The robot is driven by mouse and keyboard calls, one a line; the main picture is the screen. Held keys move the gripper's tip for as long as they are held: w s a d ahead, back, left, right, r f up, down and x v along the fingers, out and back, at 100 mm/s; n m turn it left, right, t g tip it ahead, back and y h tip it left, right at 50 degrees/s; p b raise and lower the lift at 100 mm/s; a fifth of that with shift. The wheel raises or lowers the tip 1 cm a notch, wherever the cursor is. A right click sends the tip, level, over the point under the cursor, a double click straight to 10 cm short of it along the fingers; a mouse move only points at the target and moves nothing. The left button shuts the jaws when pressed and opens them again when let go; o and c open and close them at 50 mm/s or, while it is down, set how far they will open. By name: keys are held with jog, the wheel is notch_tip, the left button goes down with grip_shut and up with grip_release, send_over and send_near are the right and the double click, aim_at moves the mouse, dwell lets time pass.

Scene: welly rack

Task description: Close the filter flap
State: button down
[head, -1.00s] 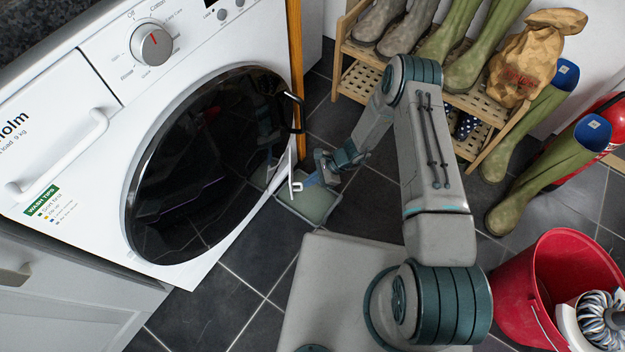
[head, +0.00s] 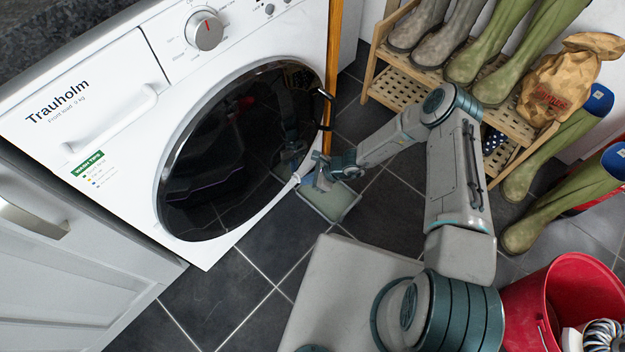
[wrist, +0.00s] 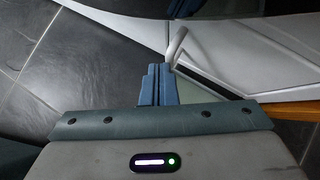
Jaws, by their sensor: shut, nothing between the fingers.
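The filter flap (wrist: 240,58) is at the lower right corner of the white washing machine (head: 110,130). In the wrist view it is a white, angled panel with a grey area and a raised white edge or tab (wrist: 177,45); it looks partly open. In the head view only a small white part of it (head: 297,179) shows beside my gripper (head: 314,176). My gripper is shut and empty, its blue fingers (wrist: 158,72) close to the flap's raised edge. I cannot tell whether they touch.
A shallow tray (head: 335,205) lies on the tiles under my gripper. A wooden boot rack (head: 395,90) stands behind, a red bucket (head: 520,305) at lower right. Tiles (head: 225,290) in front are clear.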

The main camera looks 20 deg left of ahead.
jog(key=shift+s+a, duration=0.1)
jog(key=shift+a, duration=0.25)
jog(key=shift+r, duration=0.1)
jog(key=s+d+r+p, duration=0.2)
jog(key=d+r+p, duration=0.4)
jog(key=d, duration=0.5)
jog(key=shift+r, duration=0.65)
jog(key=shift+d, duration=0.1)
